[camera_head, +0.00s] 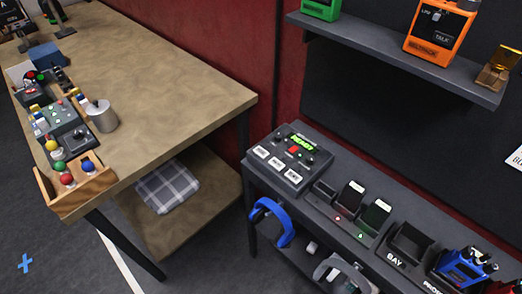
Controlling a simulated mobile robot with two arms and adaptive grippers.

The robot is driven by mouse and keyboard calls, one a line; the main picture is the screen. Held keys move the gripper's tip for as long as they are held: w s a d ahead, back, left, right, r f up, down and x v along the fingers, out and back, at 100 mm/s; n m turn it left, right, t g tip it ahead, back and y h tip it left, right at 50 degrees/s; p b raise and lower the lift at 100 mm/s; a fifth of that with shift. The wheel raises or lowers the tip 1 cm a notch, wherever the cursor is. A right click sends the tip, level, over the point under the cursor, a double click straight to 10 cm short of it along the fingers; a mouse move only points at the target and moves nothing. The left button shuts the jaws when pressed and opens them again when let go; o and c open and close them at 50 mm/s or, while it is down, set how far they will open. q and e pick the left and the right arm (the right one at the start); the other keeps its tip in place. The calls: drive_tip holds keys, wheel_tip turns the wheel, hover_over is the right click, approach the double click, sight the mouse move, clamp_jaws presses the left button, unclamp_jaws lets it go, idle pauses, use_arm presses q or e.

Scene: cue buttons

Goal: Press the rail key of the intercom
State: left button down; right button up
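The intercom (317,172), a dark grey box, sits on the left end of the dark bench. Its small screen (300,143) glows green and seems to read READY. A red button (294,150) and small knobs lie below the screen. Three white keys run along its front edge: a left key (262,152), a middle key (276,163) and a right key (293,176). Their labels are too small to read for sure, so I cannot tell which is the rail key. Neither of my grippers is in view.
A wooden table (170,70) at left holds a button console (60,125) and a metal cylinder (101,115). Charging docks (350,205) line the bench right of the intercom. A shelf (390,55) above carries an orange beltpack (437,30). A blue headset (270,220) hangs below.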

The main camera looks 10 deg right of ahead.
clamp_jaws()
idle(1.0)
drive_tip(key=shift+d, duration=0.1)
